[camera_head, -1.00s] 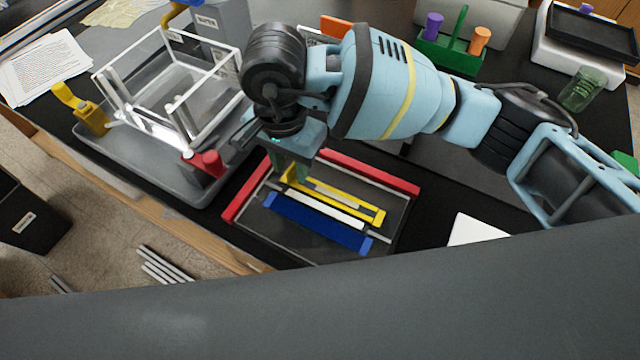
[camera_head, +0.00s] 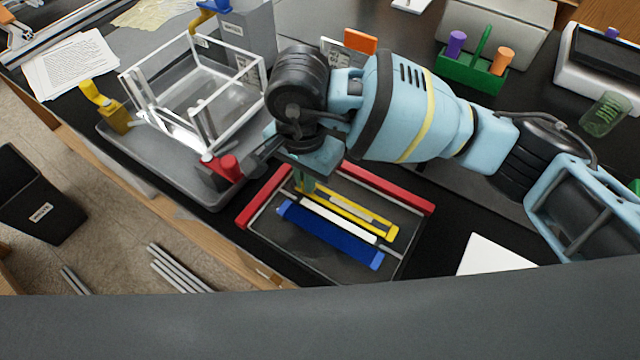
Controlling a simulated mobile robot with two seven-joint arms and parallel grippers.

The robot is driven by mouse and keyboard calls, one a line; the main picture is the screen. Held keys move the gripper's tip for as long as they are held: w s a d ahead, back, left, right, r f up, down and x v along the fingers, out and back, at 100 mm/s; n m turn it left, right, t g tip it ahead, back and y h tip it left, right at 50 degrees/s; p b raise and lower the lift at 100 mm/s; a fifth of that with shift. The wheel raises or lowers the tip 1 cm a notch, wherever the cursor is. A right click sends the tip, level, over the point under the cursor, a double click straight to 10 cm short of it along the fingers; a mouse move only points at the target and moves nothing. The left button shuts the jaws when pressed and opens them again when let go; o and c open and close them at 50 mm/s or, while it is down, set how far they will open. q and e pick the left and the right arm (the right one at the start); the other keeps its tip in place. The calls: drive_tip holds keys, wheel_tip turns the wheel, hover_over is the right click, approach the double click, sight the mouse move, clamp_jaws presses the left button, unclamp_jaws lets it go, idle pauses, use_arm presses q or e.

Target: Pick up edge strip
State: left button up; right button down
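Several long strips lie in a dark tray (camera_head: 288,240) on the black table: a white strip (camera_head: 345,222), a yellow bracket-like piece (camera_head: 352,206) and a wide blue bar (camera_head: 330,235). Red bars lie along the tray's left (camera_head: 262,198) and far side (camera_head: 390,188). Which one is the edge strip, I cannot tell for sure. My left gripper is not in view.
A clear box frame (camera_head: 200,100) stands on a grey tray (camera_head: 150,165) at left, with a red clamp (camera_head: 228,168) and a yellow clamp (camera_head: 105,105). A green holder (camera_head: 470,75) stands at the back right. A white sheet (camera_head: 495,255) lies right of the strip tray.

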drive_tip(key=shift+r, duration=0.15)
